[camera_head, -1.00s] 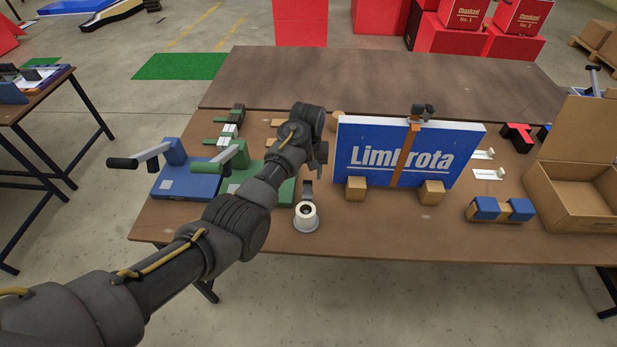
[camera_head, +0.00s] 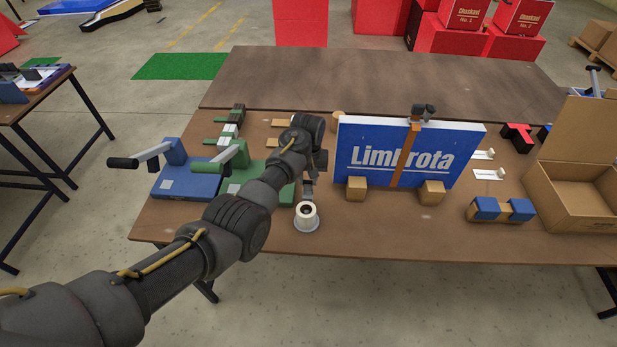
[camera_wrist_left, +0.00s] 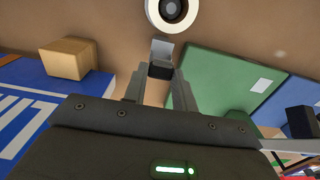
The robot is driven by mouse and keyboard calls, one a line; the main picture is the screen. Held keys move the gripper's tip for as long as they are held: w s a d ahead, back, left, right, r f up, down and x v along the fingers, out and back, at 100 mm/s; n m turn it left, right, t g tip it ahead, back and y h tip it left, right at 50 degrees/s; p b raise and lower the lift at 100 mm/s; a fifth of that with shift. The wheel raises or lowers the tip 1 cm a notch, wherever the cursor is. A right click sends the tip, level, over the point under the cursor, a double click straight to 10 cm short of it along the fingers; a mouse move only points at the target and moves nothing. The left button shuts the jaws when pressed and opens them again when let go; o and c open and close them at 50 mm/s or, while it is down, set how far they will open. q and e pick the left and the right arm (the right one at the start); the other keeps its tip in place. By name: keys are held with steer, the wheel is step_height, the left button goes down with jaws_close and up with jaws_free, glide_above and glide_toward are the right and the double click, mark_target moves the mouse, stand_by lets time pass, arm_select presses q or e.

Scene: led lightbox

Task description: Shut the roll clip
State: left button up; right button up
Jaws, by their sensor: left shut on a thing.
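A white roll (camera_head: 306,211) stands on a round grey base near the front of the table, and its end shows at the top of the left wrist view (camera_wrist_left: 173,10). My left gripper (camera_head: 309,181) is just behind the roll, pointing down. In the left wrist view, its fingers (camera_wrist_left: 160,82) are shut on a small grey piece with a dark block (camera_wrist_left: 161,60), seemingly the roll clip. This piece lies close to the roll; I cannot tell whether they touch. My forearm hides part of the table. My right gripper is not in view.
A green lever fixture (camera_head: 282,192) and a blue one (camera_head: 185,183) stand left of the roll. A blue Limbrota panel (camera_head: 365,135) with wooden blocks (camera_head: 356,188) stands to the right. An open carton (camera_head: 575,195) is at far right.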

mark_target(307, 187)
arm_select(q)
steer(key=shift+s+f+t, duration=0.1)
steer(key=shift+s+t, duration=0.75)
steer(key=shift+t, duration=0.55)
steer(key=t, duration=0.1)
steer(key=s+t, duration=0.1)
steer(key=shift+s+f+t, duration=0.25)
steer(key=shift+t, duration=0.05)
steer(key=t, duration=0.1)
steer(key=s+f+t, duration=0.1)
steer(key=shift+s+t, duration=0.1)
steer(key=shift+t, duration=0.3)
steer(key=f+t, duration=0.1)
steer(key=t, duration=0.1)
steer(key=s+f+t+b, duration=0.1)
steer(key=shift+s+t, duration=0.25)
steer(key=shift+t, duration=0.15)
steer(key=shift+s+f+t+b, duration=0.15)
steer(key=shift+f+t+b, duration=0.15)
steer(key=shift+t+b, duration=0.5)
steer(key=shift+t, duration=0.3)
